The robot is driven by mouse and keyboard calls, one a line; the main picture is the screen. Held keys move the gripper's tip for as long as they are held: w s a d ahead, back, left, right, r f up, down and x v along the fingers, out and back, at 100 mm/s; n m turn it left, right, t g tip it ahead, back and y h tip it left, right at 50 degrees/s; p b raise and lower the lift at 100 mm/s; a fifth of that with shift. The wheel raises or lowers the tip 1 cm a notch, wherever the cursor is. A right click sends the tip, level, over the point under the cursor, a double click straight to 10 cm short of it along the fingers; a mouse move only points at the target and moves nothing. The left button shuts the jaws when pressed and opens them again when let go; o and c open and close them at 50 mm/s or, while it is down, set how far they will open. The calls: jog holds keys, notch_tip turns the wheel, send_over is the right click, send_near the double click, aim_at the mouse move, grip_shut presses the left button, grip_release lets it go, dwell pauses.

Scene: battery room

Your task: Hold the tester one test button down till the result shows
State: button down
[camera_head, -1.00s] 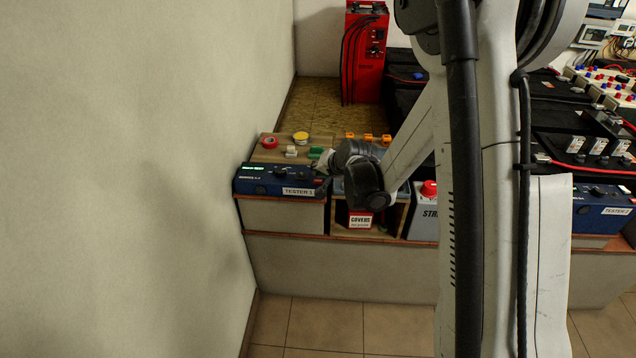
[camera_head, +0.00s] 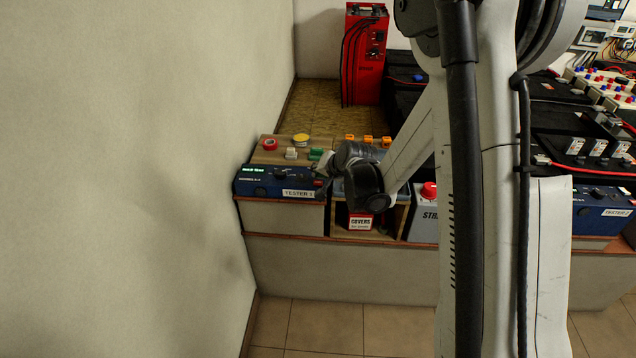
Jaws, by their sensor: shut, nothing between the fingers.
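Tester one is a dark blue box (camera_head: 262,187) labelled "TESTER 1", on the bench at the left beside the wall. Its small display (camera_head: 253,168) is lit with green text, too small to read surely. A dark knob (camera_head: 280,173) shows on its top. My gripper (camera_head: 321,182) is shut and empty, with its tips at the right end of tester one. No test button can be made out there; the gripper may cover it. I cannot tell whether the tips touch or press anything.
Behind tester one, a wooden board holds a red roll (camera_head: 269,144), a yellow roll (camera_head: 301,139) and small coloured blocks. A bin labelled "COVERS" (camera_head: 361,222) is below my wrist. A grey box with a red knob (camera_head: 429,190) stands right of it. The wall is close at left.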

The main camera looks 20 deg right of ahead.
aim_at(319, 183)
jog(key=shift+f, duration=0.15)
jog(key=shift+f+b, duration=0.3)
jog(key=shift+b, duration=0.25)
jog(key=shift+f+b, duration=0.35)
jog(key=shift+b, duration=0.05)
dwell(0.6)
jog(key=shift+r, duration=0.15)
dwell(1.8)
jog(key=shift+r+p, duration=0.4)
jog(key=shift+r, duration=0.25)
jog(key=shift+r+p, duration=1.4)
jog(key=shift+r, duration=1.1)
